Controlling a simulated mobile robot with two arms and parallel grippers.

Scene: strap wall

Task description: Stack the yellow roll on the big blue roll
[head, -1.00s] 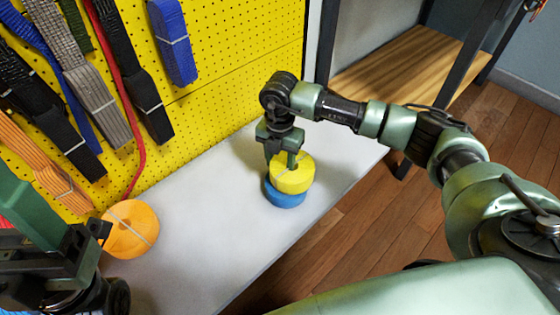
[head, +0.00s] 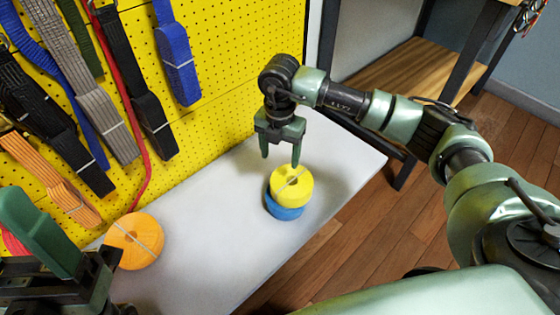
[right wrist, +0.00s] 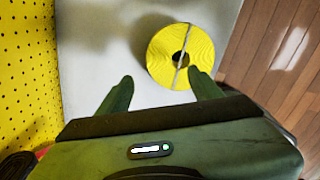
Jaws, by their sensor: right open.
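The yellow roll (head: 303,190) lies flat on top of the blue roll (head: 286,212) on the pale bench, set a little off toward the right. A pale band crosses the yellow roll. My right gripper (head: 280,159) is open and empty, above and behind the rolls. In the right wrist view the yellow roll (right wrist: 205,48) lies beyond the right fingertip of the gripper (right wrist: 160,76), and it hides the blue roll. My left gripper (head: 92,262) is partly in view at the lower left; its jaws do not show clearly.
An orange roll (head: 140,252) sits on the bench (head: 225,245) beside my left gripper. Straps hang on the yellow pegboard (head: 225,65) behind. The bench's front edge is close to the stacked rolls. Bare bench lies between the orange roll and the stack.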

